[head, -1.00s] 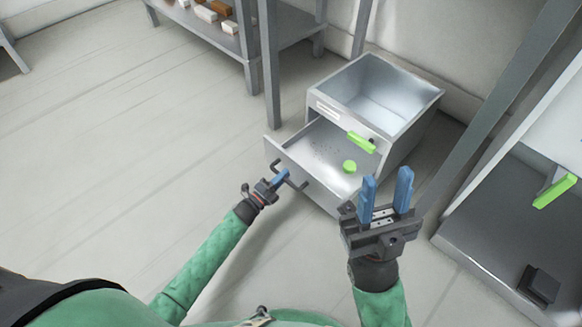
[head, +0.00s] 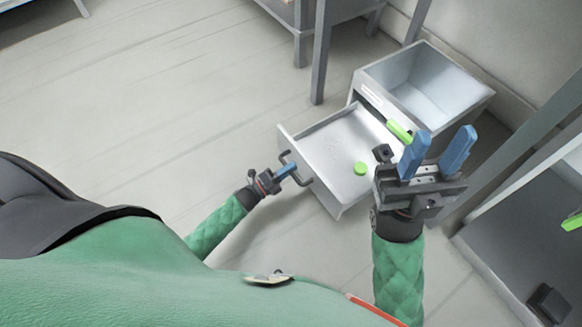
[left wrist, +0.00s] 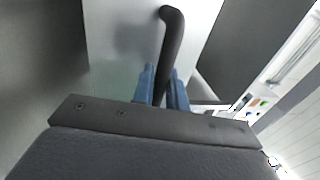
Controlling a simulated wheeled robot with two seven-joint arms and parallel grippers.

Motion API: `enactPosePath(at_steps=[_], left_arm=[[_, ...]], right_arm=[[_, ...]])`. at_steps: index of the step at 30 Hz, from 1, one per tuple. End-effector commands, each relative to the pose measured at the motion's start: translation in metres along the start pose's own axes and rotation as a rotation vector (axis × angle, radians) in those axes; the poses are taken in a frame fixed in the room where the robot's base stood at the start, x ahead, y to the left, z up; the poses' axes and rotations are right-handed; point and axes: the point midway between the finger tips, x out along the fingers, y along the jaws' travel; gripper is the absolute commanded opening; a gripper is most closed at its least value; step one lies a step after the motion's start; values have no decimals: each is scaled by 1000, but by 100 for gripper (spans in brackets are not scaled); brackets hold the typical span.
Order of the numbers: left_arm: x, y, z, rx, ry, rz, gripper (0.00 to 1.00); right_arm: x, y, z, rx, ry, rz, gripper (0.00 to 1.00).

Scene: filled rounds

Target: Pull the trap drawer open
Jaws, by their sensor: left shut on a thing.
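The trap drawer (head: 333,150) is a grey metal tray pulled well out of the front of a grey box (head: 440,85). A round green thing (head: 361,168) lies inside it. My left gripper (head: 285,172) is shut on the dark bar handle (head: 303,178) on the drawer's front. In the left wrist view the handle (left wrist: 172,45) runs between the blue fingers (left wrist: 162,88). My right gripper (head: 437,153) is open and empty, with its blue fingers spread, in front of the box's right side.
A green handle (head: 399,131) sits on the box front above the drawer. A grey shelf frame (head: 320,50) stands behind. A grey unit (head: 520,220) with a dark block (head: 548,300) is at the right. The floor at left is clear.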

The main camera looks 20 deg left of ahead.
Motion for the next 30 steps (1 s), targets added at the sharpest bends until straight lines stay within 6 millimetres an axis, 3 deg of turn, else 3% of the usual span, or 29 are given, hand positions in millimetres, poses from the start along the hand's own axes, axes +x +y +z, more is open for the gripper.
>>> enactPosePath(at_steps=[4, 5, 7, 18, 30], left_arm=[[-1, 1, 2, 1, -3, 3, 0], [-1, 1, 2, 1, -3, 3, 18], [-1, 1, 2, 1, -2, 2, 32], [-5, 0, 0, 0, -1, 2, 32], [-60, -1, 1, 1, -2, 3, 32]], right_arm=[[-1, 0, 0, 0, -4, 2, 36], [-1, 0, 0, 0, -5, 2, 36], [-1, 0, 0, 0, -5, 3, 36], [1, 0, 0, 0, -5, 3, 36], [20, 4, -3, 10, 22, 21, 36]])
